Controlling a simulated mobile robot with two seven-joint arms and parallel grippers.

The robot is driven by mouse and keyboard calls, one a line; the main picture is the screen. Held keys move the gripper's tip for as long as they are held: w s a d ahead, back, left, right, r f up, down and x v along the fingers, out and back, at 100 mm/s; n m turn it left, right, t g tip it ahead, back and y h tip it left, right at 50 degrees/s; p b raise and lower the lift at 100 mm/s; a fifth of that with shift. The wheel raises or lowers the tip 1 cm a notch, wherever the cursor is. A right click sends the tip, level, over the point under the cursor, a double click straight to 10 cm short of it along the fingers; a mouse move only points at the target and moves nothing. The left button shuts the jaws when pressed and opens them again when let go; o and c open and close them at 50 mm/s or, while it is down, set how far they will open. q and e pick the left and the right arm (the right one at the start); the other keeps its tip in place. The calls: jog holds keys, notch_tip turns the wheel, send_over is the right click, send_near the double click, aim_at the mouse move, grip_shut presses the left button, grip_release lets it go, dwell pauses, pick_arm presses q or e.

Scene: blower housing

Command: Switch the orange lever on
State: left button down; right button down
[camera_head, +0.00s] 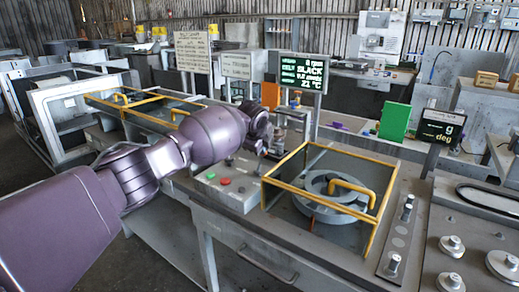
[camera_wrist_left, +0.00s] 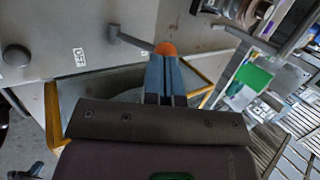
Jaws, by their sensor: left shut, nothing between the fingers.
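The lever's orange round knob (camera_wrist_left: 166,49) sits at the end of a thin grey rod (camera_wrist_left: 136,42) in the left wrist view. The rod runs up and left to a small mount on a grey panel (camera_wrist_left: 90,25). My left gripper (camera_wrist_left: 164,62) is shut and empty. Its fingertips are right at the knob and overlap its lower edge in the picture; I cannot tell whether they touch it. In the head view my left arm reaches in from the left over the bench, and its hand hides the lever. My right gripper is in neither view.
A yellow-framed guard (camera_head: 290,160) around a round housing (camera_head: 325,195) stands right of my arm. A grey box with red and green buttons (camera_head: 225,181) is below it. Behind are a text display (camera_head: 303,73), a green block (camera_head: 394,121) and a "9 deg" display (camera_head: 441,130).

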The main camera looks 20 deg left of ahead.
pick_arm(q)
notch_tip(320, 180, up, 2)
jog(key=shift+r+p, duration=0.1)
jog(key=shift+p, duration=0.2)
dwell(0.4)
jog(key=w+d+r+p+v, duration=0.1)
jog(key=p+v, duration=0.4)
jog(key=v, duration=0.8)
jog(key=shift+w+r, duration=0.5)
